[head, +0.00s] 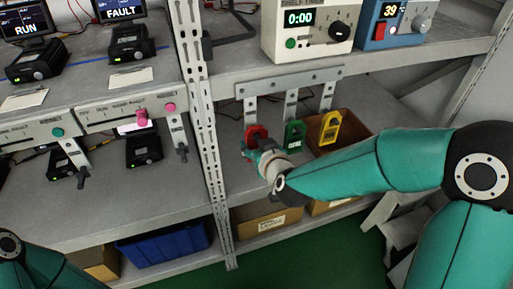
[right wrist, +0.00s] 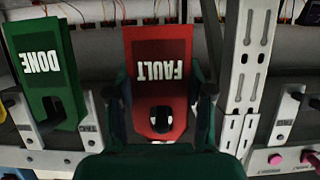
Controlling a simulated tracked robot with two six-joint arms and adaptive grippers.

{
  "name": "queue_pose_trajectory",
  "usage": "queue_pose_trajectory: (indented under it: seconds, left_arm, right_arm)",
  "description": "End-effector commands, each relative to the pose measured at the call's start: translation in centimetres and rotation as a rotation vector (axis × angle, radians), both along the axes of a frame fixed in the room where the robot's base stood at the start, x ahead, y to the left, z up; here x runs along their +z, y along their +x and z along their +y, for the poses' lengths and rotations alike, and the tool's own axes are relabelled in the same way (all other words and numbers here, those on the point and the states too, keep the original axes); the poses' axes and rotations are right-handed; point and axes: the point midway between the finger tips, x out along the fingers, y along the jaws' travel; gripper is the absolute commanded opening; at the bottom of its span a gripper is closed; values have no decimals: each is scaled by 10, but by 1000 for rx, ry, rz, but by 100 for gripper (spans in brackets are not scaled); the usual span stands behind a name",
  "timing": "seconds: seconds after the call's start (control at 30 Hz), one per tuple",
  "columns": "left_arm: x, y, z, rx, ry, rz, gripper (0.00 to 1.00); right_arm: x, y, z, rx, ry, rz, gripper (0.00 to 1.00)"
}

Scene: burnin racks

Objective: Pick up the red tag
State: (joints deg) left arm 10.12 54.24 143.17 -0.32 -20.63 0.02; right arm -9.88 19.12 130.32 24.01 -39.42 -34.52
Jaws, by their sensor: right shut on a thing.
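The red tag (head: 257,132), lettered FAULT, is at the leftmost strip of the hanging rail. In the right wrist view the red tag (right wrist: 160,65) faces the camera with its lettering upside down. My right gripper (head: 250,148) is shut on it, one finger at each side edge, as the right wrist view (right wrist: 162,98) shows. Whether the tag's weight still rests on its hook cannot be told. My left gripper is out of view; only part of my left arm shows at the lower left.
A green tag (head: 294,135) lettered DONE (right wrist: 40,65) and a yellow tag (head: 330,127) hang to the right. A brown bin (head: 352,122) stands behind them. A white rack post (head: 207,130) is close on the left. Instruments (head: 308,32) stand on the shelf above.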

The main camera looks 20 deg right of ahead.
Motion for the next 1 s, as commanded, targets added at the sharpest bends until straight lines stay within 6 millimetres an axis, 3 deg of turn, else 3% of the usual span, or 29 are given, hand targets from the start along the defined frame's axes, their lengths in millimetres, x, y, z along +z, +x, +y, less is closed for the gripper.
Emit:
queue_pose_trajectory:
  seconds: [0.27,0.4,0.5,0.7,1.0]
  left_arm:
    - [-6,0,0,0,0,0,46]
    - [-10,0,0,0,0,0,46]
    - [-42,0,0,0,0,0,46]
    - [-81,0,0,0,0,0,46]
    - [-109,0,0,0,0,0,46]
  right_arm:
    - [2,-41,-1,2,0,-2,28]
    - [2,-78,-2,2,1,-2,28]
    - [-6,-93,-4,-4,1,-12,28]
    - [-5,-126,-4,0,4,-11,28]
    - [1,-162,-5,2,4,-10,28]
